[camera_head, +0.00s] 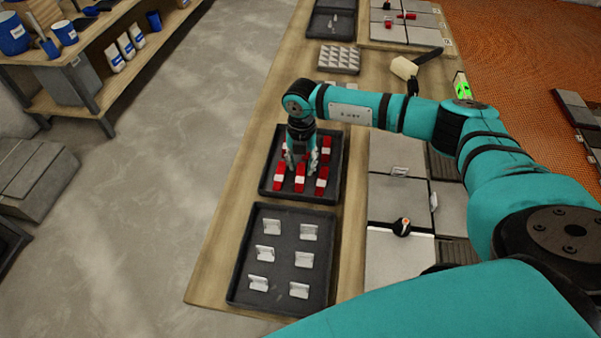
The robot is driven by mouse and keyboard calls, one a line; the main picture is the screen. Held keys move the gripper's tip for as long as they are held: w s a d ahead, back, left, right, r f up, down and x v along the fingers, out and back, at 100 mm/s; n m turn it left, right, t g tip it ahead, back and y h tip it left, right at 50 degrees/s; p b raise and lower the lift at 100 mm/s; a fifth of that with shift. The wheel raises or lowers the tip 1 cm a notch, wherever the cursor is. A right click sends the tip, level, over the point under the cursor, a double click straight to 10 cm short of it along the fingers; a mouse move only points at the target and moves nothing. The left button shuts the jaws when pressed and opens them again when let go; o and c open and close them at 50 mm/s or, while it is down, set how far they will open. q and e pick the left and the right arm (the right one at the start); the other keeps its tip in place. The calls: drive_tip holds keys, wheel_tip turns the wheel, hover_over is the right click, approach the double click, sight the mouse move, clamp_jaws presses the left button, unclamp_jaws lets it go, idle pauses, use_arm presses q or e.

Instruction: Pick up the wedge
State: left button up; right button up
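Several red wedges with pale middle parts lie in a dark tray (264,187) on the wooden table; one wedge (321,181) is at the front right of the tray. My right gripper (300,168) points down into this tray, among the wedges. Its fingers look spread apart, and the gripper hides part of the tray's middle. I cannot tell whether a finger touches a wedge. My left gripper is out of view.
A second dark tray (276,275) with several white clips lies in front. Grey tiles (385,258) with clips and a small dark tool (402,226) lie to the right. A white-headed mallet (404,68) and a spiked tray (339,59) lie further back.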

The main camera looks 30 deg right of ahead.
drive_tip(key=c, duration=0.6)
drive_tip(key=shift+o, duration=0.2)
drive_tip(key=shift+r, duration=0.15)
